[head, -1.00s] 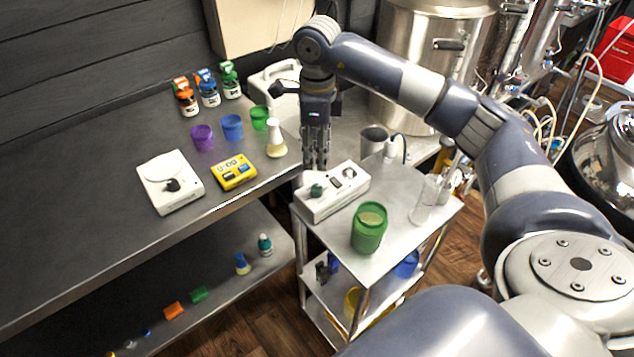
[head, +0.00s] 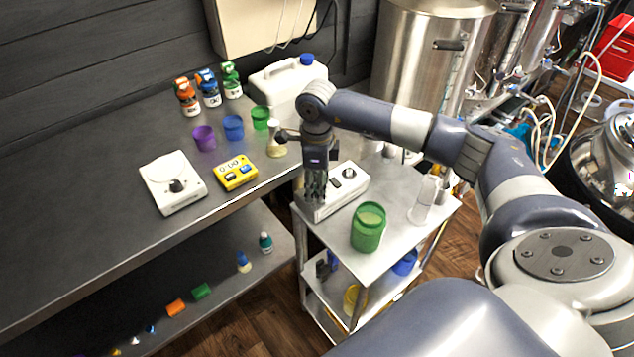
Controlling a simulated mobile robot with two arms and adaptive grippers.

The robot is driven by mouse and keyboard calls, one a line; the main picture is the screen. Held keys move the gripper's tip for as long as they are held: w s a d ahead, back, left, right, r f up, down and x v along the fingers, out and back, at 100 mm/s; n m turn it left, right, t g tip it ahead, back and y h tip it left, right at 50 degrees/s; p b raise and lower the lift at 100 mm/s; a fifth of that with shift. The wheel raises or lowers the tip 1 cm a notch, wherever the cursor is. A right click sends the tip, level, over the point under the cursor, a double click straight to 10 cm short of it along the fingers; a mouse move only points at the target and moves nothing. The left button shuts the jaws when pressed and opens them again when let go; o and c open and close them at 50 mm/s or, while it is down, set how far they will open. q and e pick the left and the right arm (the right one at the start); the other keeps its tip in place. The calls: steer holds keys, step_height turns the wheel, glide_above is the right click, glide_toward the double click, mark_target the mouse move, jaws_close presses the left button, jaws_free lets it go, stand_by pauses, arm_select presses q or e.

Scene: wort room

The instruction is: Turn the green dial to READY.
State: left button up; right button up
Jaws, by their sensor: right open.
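The white control box (head: 342,187) lies on the top shelf of the steel cart, its right part with a dark knob in sight. The green dial sits on the box's left part and is now hidden behind my right gripper, so its setting cannot be read. My right gripper (head: 315,198) points down over that left part of the box, its fingers open around or just above the dial; I cannot tell if they touch it. My left gripper is not in view.
A green cup (head: 368,230) stands on the cart (head: 393,246) in front of the box, with a clear cylinder (head: 424,200) to its right. The bench at left holds a white scale (head: 172,184), a yellow timer (head: 235,173), small cups, bottles and a white jug (head: 288,82).

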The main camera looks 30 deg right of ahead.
jaws_close()
steer(key=shift+m, duration=0.4)
steer(key=m+b, duration=0.1)
steer(key=m, duration=0.2)
steer(key=shift+m, duration=0.3)
steer(key=m+b, duration=0.1)
steer(key=m, duration=0.3)
steer(key=shift+m, duration=0.3)
steer(key=m, duration=0.8)
steer(key=shift+r+m+b, duration=0.1)
steer(key=shift+m+b, duration=0.2)
steer(key=shift+m, duration=0.3)
